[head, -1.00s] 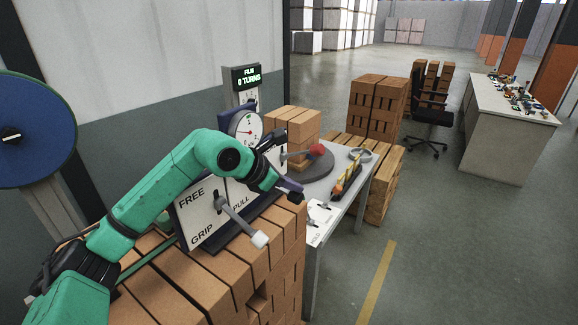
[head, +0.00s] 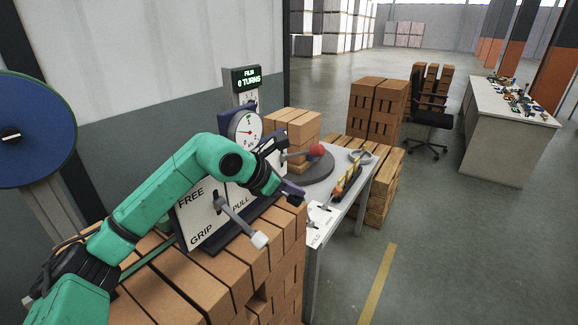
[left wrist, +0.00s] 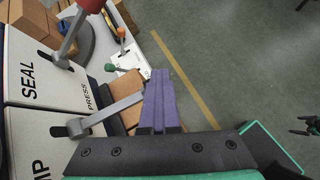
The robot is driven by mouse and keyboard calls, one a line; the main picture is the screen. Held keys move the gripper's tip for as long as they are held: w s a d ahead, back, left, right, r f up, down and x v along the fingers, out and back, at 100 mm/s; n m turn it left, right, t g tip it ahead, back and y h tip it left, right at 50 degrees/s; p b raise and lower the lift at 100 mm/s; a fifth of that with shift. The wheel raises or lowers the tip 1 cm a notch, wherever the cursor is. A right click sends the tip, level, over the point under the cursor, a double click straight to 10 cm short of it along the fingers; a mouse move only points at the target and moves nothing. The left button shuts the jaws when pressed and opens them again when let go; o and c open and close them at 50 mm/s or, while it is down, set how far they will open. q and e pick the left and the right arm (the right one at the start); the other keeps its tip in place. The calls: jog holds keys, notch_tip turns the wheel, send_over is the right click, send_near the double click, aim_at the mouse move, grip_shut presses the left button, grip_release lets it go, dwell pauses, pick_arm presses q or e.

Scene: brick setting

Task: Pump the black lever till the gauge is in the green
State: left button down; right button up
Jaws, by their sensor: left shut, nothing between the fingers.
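The round white gauge (head: 245,127) with a red needle stands behind the lever panels in the head view. Its needle points left; I cannot make out a green zone. My left gripper (head: 296,197) is over the panels' front edge, shut and empty. In the left wrist view its purple fingers (left wrist: 160,98) are together. A grey lever shaft (left wrist: 108,112) rises from a panel partly reading "MP" and reaches the fingers' left side. Its end is hidden or merges with the fingers, so I cannot tell if they touch.
A red-knobbed lever (head: 317,150) stands beyond the gripper. The display (head: 246,78) reads 0 TURNS.

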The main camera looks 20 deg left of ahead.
pick_arm(q)
jog(key=shift+s+d+f+b, duration=0.35)
jog(key=shift+d+f, duration=0.1)
jog(key=shift+f, duration=0.3)
dwell(0.5)
jog(key=shift+r, duration=0.1)
jog(key=shift+w+a+r+p, duration=0.35)
jog(key=shift+a+r+p, duration=0.1)
jog(key=shift+r, duration=0.1)
jog(key=shift+w+a+r+p, duration=0.3)
jog(key=shift+a+r+p, duration=0.1)
jog(key=shift+r, duration=0.1)
jog(key=shift+a+r+p, duration=0.25)
jog(key=shift+r+p, duration=0.25)
jog(key=shift+r, duration=0.25)
jog(key=a+r+p, duration=0.3)
jog(key=r+p, duration=0.1)
jog(key=r, duration=0.1)
jog(key=shift+w+a+r, duration=0.3)
jog(key=shift+w+r, duration=0.1)
jog(key=shift+w, duration=0.05)
jog(key=shift+r, duration=0.1)
